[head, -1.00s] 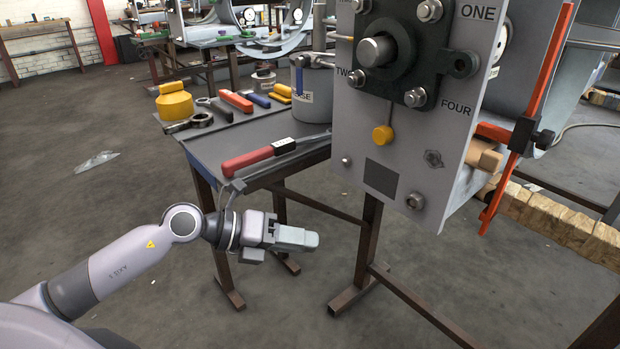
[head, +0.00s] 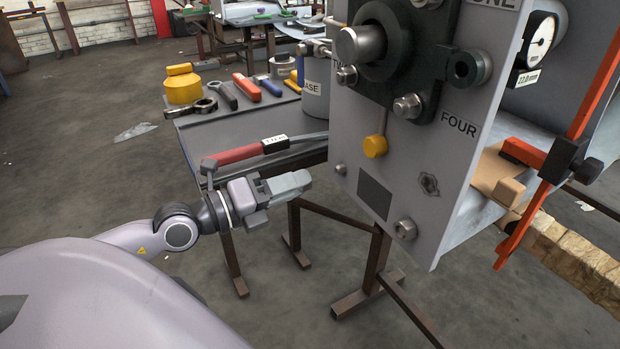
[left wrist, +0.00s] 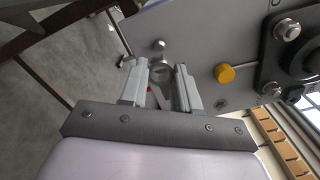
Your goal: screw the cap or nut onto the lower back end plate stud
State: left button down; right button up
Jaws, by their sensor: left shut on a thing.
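The grey end plate (head: 440,160) stands at the right of the head view, with several studs and bolts. At its lower left a small metal stud end (head: 340,170) shows, and at its lower right edge a larger bolt end (head: 405,228). My left gripper (head: 300,181) is left of the plate's lower part, apart from it in the head view. In the left wrist view its fingers (left wrist: 160,85) are shut on a round metal nut or cap (left wrist: 161,70). A stud end (left wrist: 158,45) shows just beyond it. Contact between them cannot be told. My right gripper is out of view.
A yellow knob (head: 375,146) hangs below the dark bearing block (head: 400,60) on the plate. A grey table (head: 215,140) with a red-handled wrench (head: 240,154), tools and a labelled can (head: 316,90) stands behind my left gripper. A red clamp (head: 560,160) is at the right.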

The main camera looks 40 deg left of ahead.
aim_at(336, 170)
pick_arm(q)
jog(key=shift+r+p+x, duration=0.25)
jog(key=shift+p+x, duration=0.65)
jog(key=shift+x, duration=0.25)
jog(key=shift+w+d, duration=0.1)
jog(key=shift+w, duration=0.3)
jog(key=shift+w+d+f+p, duration=0.15)
jog(key=shift+w+f+p, duration=0.05)
jog(key=shift+w+p, duration=0.1)
jog(key=shift+w+d+p, duration=0.2)
jog(key=shift+w+p, duration=0.15)
jog(key=shift+w, duration=0.25)
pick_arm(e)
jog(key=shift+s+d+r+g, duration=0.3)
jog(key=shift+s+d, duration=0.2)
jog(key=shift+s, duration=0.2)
